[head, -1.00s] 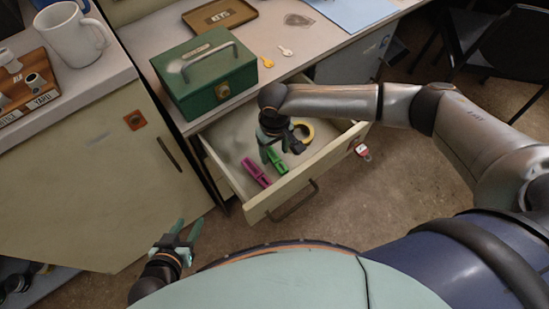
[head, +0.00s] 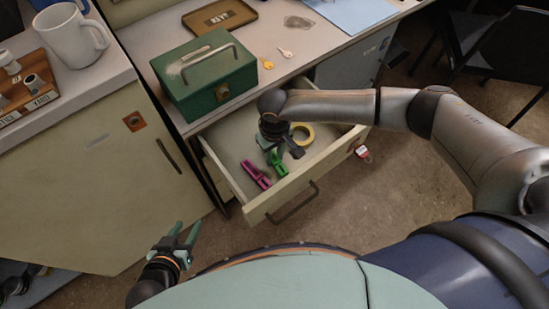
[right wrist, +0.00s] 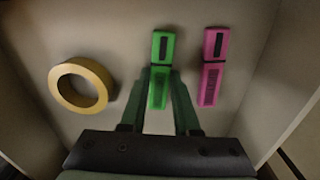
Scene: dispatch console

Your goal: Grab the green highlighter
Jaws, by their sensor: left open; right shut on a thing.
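The green highlighter (head: 280,168) lies in the open drawer (head: 232,178), and it shows in the right wrist view (right wrist: 161,62) between the fingers. My right gripper (head: 274,158) reaches down into the drawer and is shut on the green highlighter; the fingers (right wrist: 160,84) sit on both sides of its lower part. The highlighter appears to be at the drawer floor; I cannot tell whether it is lifted. My left gripper (head: 187,236) is open and empty, low in front of the cabinet, well away from the drawer.
A pink highlighter (head: 256,174) lies close beside the green one, also in the right wrist view (right wrist: 212,66). A yellow tape roll (head: 303,132) lies on the other side. Drawer walls surround them.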

